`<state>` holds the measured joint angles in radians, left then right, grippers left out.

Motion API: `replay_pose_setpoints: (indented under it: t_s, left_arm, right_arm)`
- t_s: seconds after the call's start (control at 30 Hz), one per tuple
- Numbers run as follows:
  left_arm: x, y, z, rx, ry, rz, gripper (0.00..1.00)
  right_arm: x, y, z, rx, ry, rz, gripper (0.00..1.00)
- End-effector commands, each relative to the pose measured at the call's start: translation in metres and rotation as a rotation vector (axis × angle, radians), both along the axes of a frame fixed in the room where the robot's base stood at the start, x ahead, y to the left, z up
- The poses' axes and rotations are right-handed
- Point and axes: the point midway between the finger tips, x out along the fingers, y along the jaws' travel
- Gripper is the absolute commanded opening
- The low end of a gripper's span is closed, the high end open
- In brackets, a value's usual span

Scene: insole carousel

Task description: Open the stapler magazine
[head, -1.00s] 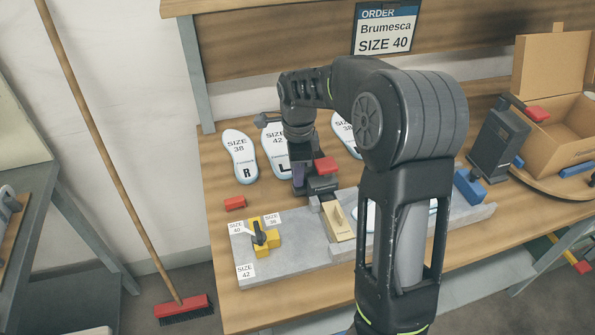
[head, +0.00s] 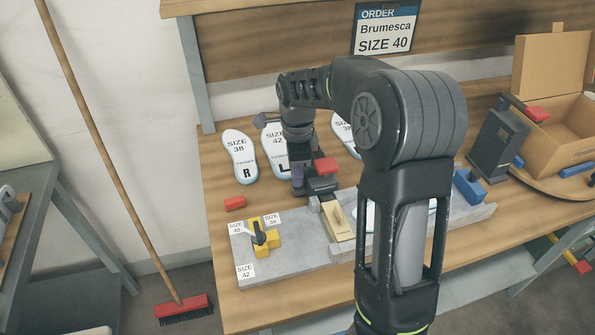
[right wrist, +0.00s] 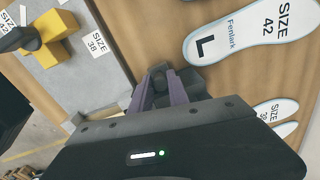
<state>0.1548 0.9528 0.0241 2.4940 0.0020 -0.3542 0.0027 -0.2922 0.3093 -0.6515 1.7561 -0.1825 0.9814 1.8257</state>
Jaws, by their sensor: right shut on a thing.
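A small black device with a red top (head: 325,166), which looks like the stapler, sits at the back edge of the grey fixture plate (head: 290,262), beside a pale wooden block (head: 338,222). My right gripper (head: 299,188) is down at its left side. In the right wrist view the purple fingers of my right gripper (right wrist: 166,92) are shut on a small dark part (right wrist: 157,76) above the wooden table. Most of the stapler is hidden there, and I cannot tell whether its magazine is open. My left gripper is not in view.
The plate carries a yellow selector with a black lever (head: 260,236) and a blue block (head: 468,187). Insoles (head: 240,157) lie behind. A dark upright device (head: 497,140) and an open cardboard box (head: 560,125) stand right.

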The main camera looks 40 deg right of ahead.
Motion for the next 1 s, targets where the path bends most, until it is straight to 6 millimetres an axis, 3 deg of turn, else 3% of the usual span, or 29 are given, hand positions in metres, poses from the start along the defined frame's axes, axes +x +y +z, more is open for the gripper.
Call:
replay_pose_setpoints:
  t_s: [0.33, 0.67, 0.7, 0.8, 1.0]
  left_arm:
    - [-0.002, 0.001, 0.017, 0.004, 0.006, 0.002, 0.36]
    - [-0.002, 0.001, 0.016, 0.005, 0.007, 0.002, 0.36]
    - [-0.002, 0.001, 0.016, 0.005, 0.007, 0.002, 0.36]
    - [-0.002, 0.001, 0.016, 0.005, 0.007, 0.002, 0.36]
    - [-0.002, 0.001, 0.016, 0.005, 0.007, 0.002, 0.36]
  right_arm:
    - [0.023, 0.060, 0.003, -0.002, -0.003, 0.004, 0.00]
    - [0.026, 0.067, 0.001, -0.001, -0.005, 0.000, 0.00]
    - [0.025, 0.067, 0.001, -0.001, -0.005, 0.000, 0.22]
    - [0.025, 0.067, 0.001, -0.002, -0.004, 0.000, 0.30]
    - [0.024, 0.067, 0.000, -0.001, 0.000, 0.000, 0.30]
